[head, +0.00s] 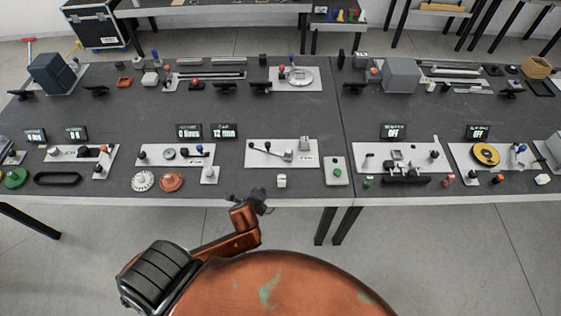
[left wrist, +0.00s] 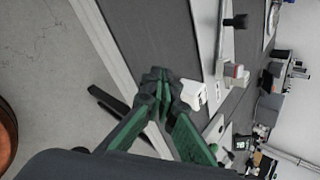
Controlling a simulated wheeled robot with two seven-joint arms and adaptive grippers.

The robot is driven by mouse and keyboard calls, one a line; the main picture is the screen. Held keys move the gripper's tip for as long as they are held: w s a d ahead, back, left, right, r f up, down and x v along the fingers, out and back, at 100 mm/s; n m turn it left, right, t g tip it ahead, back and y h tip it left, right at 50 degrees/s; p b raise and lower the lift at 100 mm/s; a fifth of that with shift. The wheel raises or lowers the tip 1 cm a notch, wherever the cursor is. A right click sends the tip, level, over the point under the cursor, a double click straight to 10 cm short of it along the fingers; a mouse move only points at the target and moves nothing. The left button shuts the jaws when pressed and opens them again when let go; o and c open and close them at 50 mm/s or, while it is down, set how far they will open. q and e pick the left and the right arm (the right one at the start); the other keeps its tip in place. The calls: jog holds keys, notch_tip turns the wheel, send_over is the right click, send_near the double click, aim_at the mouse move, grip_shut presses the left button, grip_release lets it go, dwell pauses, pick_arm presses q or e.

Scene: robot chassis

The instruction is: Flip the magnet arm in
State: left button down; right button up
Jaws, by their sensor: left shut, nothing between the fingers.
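A white plate (head: 258,158) sits near the table's front edge, at the middle of the head view. It carries a thin arm (head: 276,152) with dark knobs, lying low across it, and a grey block (head: 304,143) at its right. This looks like the magnet arm, but its details are too small to tell. My right gripper is not in view.
The small white block (head: 282,181) stands at the table's front edge. A white box with a green button (head: 336,171) is right of it, and orange and white knobs (head: 171,181) are at the left. More devices and small displays (head: 190,131) line the dark table.

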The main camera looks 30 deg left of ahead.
aim_at(283, 158)
pick_arm(q)
jog(key=w+r+m+t, duration=0.1)
jog(key=w+m, duration=0.1)
jog(key=m, duration=0.2)
jog(key=w+r+m+t, duration=0.1)
jog(key=w+m, duration=0.2)
jog(key=m, duration=0.2)
jog(key=w+r+m+t, duration=0.1)
jog(key=w+r+m, duration=0.1)
jog(key=w+m, duration=0.1)
jog(key=shift+w+a+m+h, duration=0.2)
jog(key=shift+m+h, duration=0.1)
jog(key=shift+m, duration=0.5)
jog(key=shift+w+m, duration=0.45)
jog(key=shift+m, duration=0.25)
jog(key=b+x, duration=0.1)
jog(key=x, duration=0.8)
jog(key=shift+w, duration=0.3)
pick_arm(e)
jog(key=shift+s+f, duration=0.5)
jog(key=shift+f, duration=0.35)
